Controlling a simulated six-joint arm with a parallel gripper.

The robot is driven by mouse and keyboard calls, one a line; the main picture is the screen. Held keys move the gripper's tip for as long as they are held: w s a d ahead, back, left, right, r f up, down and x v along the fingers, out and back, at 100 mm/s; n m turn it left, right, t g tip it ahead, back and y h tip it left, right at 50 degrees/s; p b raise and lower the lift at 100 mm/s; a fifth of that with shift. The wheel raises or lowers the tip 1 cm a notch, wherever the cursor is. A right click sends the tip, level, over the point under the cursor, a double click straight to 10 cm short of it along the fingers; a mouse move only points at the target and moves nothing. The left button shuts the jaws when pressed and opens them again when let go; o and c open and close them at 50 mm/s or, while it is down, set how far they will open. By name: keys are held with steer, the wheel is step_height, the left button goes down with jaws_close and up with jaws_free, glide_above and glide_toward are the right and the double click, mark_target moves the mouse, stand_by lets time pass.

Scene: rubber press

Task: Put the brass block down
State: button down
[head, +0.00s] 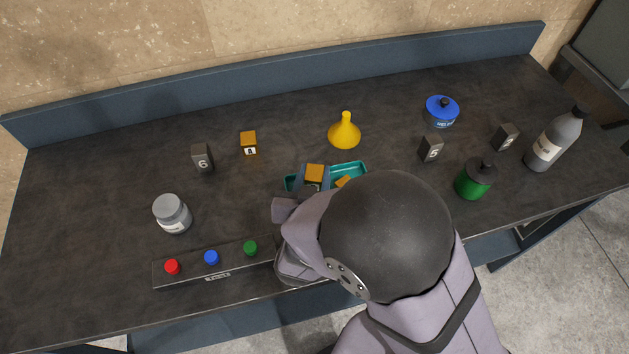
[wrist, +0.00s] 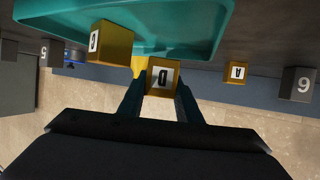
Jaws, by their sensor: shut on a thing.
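My gripper (head: 313,182) is shut on a brass block (head: 314,171), at the teal tray (head: 352,167) near the middle of the counter. In the wrist view, the held brass block (wrist: 163,79) sits between the two fingers (wrist: 160,92), its dark-lettered label facing the camera. A second brass block (head: 343,182) is in the tray, to the right of the held one. It also shows in the wrist view (wrist: 112,42) with a letter label. My arm hides the tray's near part. I cannot tell whether the held block touches the tray.
A brass block marked A (wrist: 236,72) stands apart on the counter, left of the tray in the head view (head: 249,142). A yellow funnel (head: 345,132) stands behind the tray. A button panel (head: 188,270) lies front left; a grey-lidded jar (head: 172,214) is behind it.

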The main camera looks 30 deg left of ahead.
mark_target(314, 183)
steer(key=shift+f, duration=1.5)
steer(key=shift+f, duration=0.2)
steer(key=c, duration=1.6)
jaws_free()
steer(key=shift+o, duration=0.2)
steer(key=shift+r, duration=0.1)
steer(key=shift+s+r, duration=0.15)
steer(key=b+v, duration=0.1)
steer(key=v, duration=1)
steer(key=shift+s+d+r, duration=0.15)
steer(key=shift+s+r, duration=0.1)
steer(key=shift+s, duration=0.05)
